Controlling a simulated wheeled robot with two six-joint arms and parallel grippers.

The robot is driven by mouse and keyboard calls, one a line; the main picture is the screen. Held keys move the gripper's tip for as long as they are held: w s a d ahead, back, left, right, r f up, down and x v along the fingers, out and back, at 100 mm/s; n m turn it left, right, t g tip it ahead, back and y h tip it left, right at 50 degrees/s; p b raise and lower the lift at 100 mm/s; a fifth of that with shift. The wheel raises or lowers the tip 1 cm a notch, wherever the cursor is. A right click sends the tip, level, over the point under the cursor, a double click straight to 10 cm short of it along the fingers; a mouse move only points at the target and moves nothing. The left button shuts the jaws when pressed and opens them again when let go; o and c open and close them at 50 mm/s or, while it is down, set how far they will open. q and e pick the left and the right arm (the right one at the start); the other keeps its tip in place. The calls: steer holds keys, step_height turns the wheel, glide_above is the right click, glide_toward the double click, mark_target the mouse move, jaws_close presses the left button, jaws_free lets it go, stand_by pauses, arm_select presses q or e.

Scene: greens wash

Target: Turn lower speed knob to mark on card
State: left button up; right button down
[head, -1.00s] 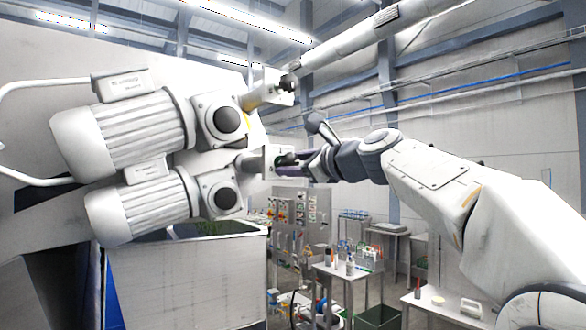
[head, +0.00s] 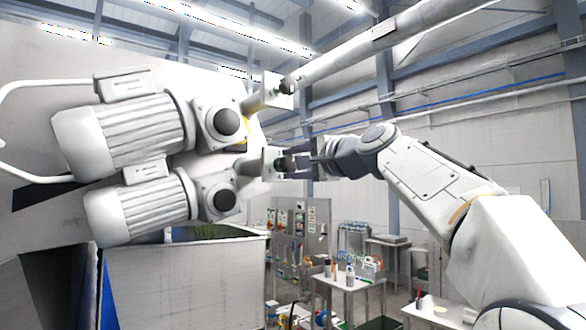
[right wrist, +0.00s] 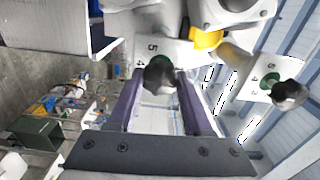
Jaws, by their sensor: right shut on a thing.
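The lower speed knob (right wrist: 160,76) is dark and rounded, in front of a white card (right wrist: 150,50) with the figures 5 and 4 and a green patch. In the right wrist view it sits between the tips of my right gripper's two purple fingers. In the head view my right gripper (head: 297,162) reaches in from the right and is shut on this knob, at the end of the lower motor unit. Its fingers hide most of the knob and part of the card there. The knob's pointer and the card's mark cannot be made out. My left gripper is out of view.
The upper knob (head: 289,85) with its own card stands close above, under a slanting pipe (head: 390,38). Two ribbed motors (head: 135,130) fill the left. A steel tank (head: 185,275) stands below. A table with bottles (head: 345,281) is farther back.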

steer(key=shift+n+b, duration=0.35)
steer(key=shift+n, duration=1.95)
steer(key=shift+c, duration=1.6)
jaws_free()
steer(key=b+v, duration=0.5)
steer(key=v, duration=0.5)
steer(key=shift+s+d, duration=0.15)
steer(key=shift+s, duration=0.05)
